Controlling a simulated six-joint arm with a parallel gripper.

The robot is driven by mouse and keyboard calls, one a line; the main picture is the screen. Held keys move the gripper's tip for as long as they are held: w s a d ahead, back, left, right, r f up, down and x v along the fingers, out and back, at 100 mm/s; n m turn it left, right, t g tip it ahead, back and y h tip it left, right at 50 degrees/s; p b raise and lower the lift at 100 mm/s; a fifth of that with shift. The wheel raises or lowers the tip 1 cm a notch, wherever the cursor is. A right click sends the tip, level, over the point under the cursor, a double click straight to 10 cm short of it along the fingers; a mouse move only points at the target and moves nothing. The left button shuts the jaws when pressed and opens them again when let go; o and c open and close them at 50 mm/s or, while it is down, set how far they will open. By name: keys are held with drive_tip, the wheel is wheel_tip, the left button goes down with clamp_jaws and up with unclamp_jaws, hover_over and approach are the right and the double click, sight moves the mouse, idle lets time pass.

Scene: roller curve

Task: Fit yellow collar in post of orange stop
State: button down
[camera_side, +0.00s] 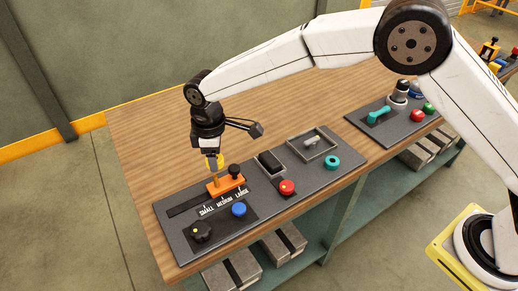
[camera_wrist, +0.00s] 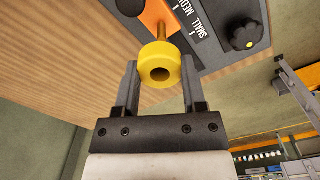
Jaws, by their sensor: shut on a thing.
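The yellow collar (camera_side: 218,162) is between the fingers of my gripper (camera_side: 213,158), directly over the orange stop (camera_side: 226,186). In the wrist view my gripper (camera_wrist: 160,66) is shut on the collar (camera_wrist: 160,50), a finger on each side, and its hole looks dark. The orange stop (camera_wrist: 155,14) sits on the panel with its thin post (camera_wrist: 161,32) meeting the collar's far side. The post (camera_side: 216,178) also shows just below the collar in the side view. I cannot tell whether the post's tip is inside the hole.
The dark panel (camera_side: 185,247) carries a black knob (camera_side: 201,231), a blue button (camera_side: 239,209) and a red button (camera_side: 287,187). A black knob (camera_side: 235,170) stands close to the right of the post. A teal ring (camera_side: 332,162) lies farther right. Bare wooden table (camera_side: 150,130) lies left.

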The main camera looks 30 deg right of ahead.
sight(215, 178)
drive_tip(key=shift+a, duration=0.25)
drive_tip(key=shift+f, duration=0.25)
drive_tip(key=shift+f, duration=3.4)
drive_tip(key=shift+f, duration=0.35)
drive_tip(key=shift+c, duration=0.4)
unclamp_jaws()
drive_tip(key=shift+c, duration=0.6)
drive_tip(key=shift+r, duration=0.2)
